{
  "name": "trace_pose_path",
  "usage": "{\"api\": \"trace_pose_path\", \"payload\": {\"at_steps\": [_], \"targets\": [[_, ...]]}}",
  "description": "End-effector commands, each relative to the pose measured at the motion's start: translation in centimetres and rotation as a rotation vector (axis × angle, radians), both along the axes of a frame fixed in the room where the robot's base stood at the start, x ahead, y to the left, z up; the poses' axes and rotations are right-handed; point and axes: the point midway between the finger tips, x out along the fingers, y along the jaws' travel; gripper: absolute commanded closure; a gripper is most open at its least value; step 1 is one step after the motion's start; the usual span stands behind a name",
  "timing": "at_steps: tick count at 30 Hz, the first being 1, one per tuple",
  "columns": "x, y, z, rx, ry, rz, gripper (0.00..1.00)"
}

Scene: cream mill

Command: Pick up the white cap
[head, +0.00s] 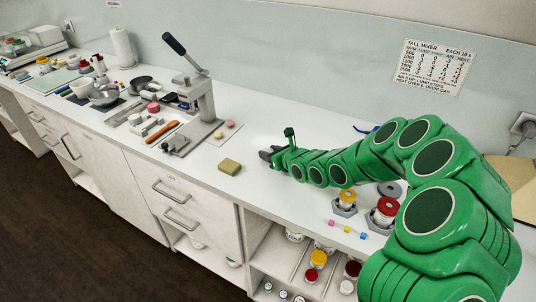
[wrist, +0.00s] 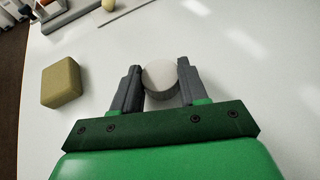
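The white cap (wrist: 160,75) is a short round disc-topped piece, seen in the wrist view between the two fingers of my gripper (wrist: 160,80). A finger is on each side of it, with hardly any gap near the tips. I cannot tell whether the fingers press on it or only stand around it. In the head view my gripper (head: 268,153) is low over the white counter, and I cannot make out the cap there.
A yellow-tan sponge block (head: 229,167) lies on the counter left of my gripper; it also shows in the wrist view (wrist: 61,84). A grey lever press (head: 200,100) stands further left. Jars with yellow and red lids (head: 386,207) stand near my arm. The counter (head: 255,125) behind my gripper is clear.

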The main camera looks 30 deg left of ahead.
Motion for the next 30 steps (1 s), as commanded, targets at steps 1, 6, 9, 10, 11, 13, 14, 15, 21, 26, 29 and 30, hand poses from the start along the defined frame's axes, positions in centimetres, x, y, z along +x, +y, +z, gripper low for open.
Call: {"api": "trace_pose_path", "payload": {"at_steps": [1,6,9,10,11,13,14,15,21,26,29,30], "targets": [[0.0,0.0,0.0,0.0,0.0,0.0,0.77],[0.0,0.0,0.0,0.0,0.0,0.0,0.86],[0.0,0.0,0.0,0.0,0.0,0.0,0.86],[0.0,0.0,0.0,0.0,0.0,0.0,0.86],[0.0,0.0,0.1,0.0,0.0,0.0,0.86],[0.0,0.0,0.2,0.001,0.0,0.0,0.86],[0.0,0.0,0.4,0.001,0.0,0.0,0.86],[0.0,0.0,0.6,0.001,0.0,0.0,0.86],[0.0,0.1,2.6,0.002,-0.003,0.001,0.86],[-0.7,-0.6,4.4,0.004,0.0,-0.002,0.86],[-1.3,-1.2,5.5,0.005,0.001,-0.002,0.86],[-1.6,-1.5,5.9,0.003,-0.001,-0.001,0.86]]}}
